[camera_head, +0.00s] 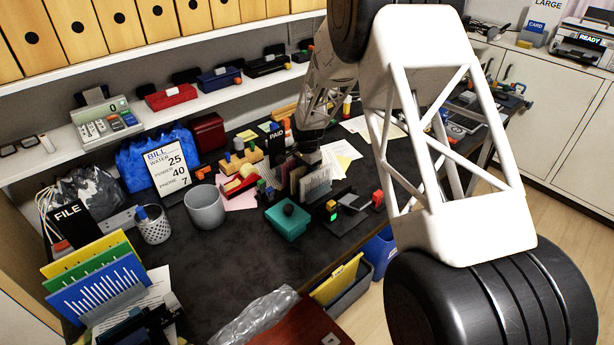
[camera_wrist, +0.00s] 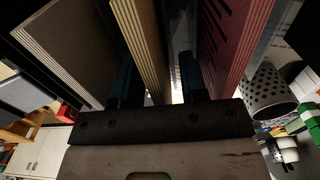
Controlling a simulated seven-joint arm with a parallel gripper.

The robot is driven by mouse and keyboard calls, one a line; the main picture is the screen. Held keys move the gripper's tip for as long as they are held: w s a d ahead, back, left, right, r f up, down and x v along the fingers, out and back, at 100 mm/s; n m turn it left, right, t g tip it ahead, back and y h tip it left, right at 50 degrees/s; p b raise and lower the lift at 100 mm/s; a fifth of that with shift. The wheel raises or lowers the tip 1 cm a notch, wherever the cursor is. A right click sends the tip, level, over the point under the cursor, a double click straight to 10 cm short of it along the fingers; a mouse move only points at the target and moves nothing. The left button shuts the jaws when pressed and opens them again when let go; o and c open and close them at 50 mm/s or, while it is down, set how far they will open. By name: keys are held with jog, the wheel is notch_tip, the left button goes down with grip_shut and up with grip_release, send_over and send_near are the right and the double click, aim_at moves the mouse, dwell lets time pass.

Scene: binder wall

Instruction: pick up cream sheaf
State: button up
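The cream sheaf (camera_wrist: 142,40) stands on edge in the wrist view, its striped page edges showing. A dark grey-brown sheaf (camera_wrist: 70,45) is on its left and a dark red sheaf (camera_wrist: 232,45) on its right. My gripper (camera_wrist: 157,78) has its two dark fingers apart, one on each side of the cream sheaf. The left finger is close to the sheaf; a gap shows before the right finger. The fingertips are hidden there.
A teal box (camera_head: 288,220) stands in front of the sheaves. A grey cup (camera_head: 205,206) and a perforated pen cup (camera_head: 153,225) are at the left. Small coloured blocks lie close behind. Dark desk surface (camera_head: 215,265) is clear at the front.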

jog(key=shift+f, duration=0.25)
dwell(0.5)
jog(key=shift+c, duration=0.4)
grip_shut()
